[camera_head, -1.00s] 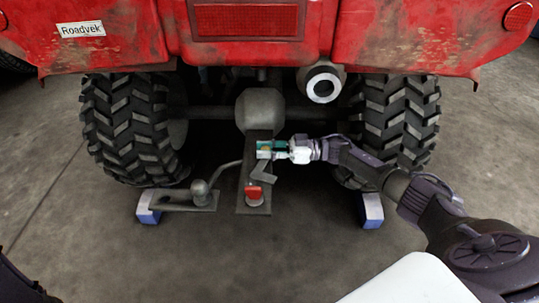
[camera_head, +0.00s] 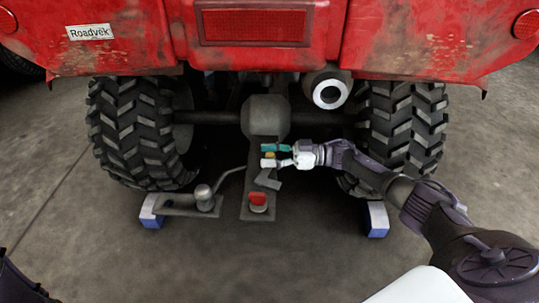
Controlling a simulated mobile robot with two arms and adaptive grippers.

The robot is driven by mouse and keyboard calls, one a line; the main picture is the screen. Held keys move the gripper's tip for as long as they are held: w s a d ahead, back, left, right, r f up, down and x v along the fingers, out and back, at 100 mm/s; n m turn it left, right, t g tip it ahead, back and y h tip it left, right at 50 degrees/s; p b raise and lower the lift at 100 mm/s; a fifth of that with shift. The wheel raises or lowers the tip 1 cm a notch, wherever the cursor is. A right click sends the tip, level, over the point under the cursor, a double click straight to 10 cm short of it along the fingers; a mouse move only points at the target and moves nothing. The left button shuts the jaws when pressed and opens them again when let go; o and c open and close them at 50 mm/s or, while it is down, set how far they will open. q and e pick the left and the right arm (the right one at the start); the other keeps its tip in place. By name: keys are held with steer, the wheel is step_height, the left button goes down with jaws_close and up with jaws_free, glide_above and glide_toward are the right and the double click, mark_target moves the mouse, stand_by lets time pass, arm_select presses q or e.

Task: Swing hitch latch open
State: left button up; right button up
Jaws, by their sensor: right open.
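The hitch is a grey vertical bar (camera_head: 258,178) below the quad's rear axle. A small red piece (camera_head: 258,199) sits at its lower end. My right gripper (camera_head: 273,155) comes in from the right at the upper part of the bar. Its teal and white fingers are spread apart and a small orange piece (camera_head: 270,155) shows between them. I cannot tell whether they touch it. My left gripper is not in view.
The red quad (camera_head: 253,55) overhangs the hitch, with an exhaust (camera_head: 329,93) at upper right. A left tyre (camera_head: 140,132) and right tyre (camera_head: 405,125) flank it. A grey side plate with a knob (camera_head: 204,197) is left of the bar. Blue-white blocks (camera_head: 376,220) stand either side.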

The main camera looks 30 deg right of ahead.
step_height(320, 180, up, 10)
stand_by(0.5)
stand_by(0.3)
